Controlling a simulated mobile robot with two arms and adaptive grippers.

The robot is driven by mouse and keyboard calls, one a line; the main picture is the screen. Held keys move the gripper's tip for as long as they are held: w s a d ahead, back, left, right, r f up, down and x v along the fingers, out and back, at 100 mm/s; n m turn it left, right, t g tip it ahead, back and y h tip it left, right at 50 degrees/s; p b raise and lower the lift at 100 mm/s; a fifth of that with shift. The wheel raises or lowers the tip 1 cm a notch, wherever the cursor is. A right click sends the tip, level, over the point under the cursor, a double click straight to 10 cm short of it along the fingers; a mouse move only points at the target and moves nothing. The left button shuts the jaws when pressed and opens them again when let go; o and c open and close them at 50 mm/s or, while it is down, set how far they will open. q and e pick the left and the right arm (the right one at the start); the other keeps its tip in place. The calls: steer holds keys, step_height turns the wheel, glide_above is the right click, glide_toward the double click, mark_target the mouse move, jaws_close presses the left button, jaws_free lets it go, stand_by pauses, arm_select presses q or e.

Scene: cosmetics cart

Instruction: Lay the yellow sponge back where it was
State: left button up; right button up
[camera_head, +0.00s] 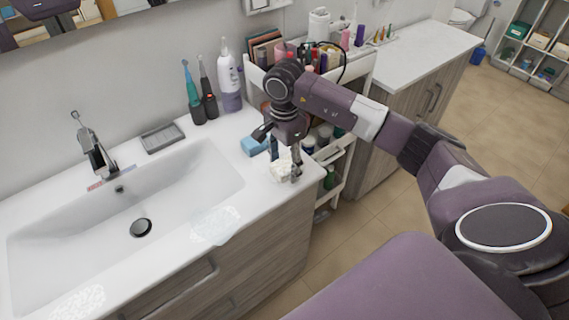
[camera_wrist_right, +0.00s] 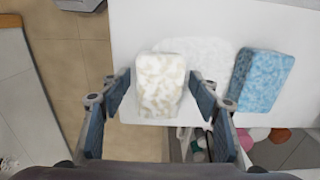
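The pale yellow sponge (camera_wrist_right: 160,85), with a mottled surface, lies on the white counter close to its edge in the right wrist view. In the head view the sponge (camera_head: 283,172) is partly hidden by my right gripper (camera_head: 284,170). In the wrist view my right gripper (camera_wrist_right: 160,82) has its fingers apart, one on each side of the sponge, with narrow gaps between fingers and sponge. A blue sponge (camera_wrist_right: 262,80) lies to the right of it, also seen in the head view (camera_head: 253,146). My left gripper is not in view.
The sink (camera_head: 120,215) is left of the sponges. Electric toothbrushes (camera_head: 193,95) and a white-purple bottle (camera_head: 230,75) stand at the wall. A crowded cosmetics cart (camera_head: 335,165) stands close on the right. A whitish patch (camera_head: 215,225) marks the counter's front.

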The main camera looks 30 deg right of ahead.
mark_target(284, 163)
steer(key=shift+r, duration=0.1)
steer(key=shift+r, duration=0.2)
step_height(284, 163, up, 12)
steer(key=b, duration=0.2)
steer(key=shift+b, duration=0.3)
steer(key=shift+f, duration=0.15)
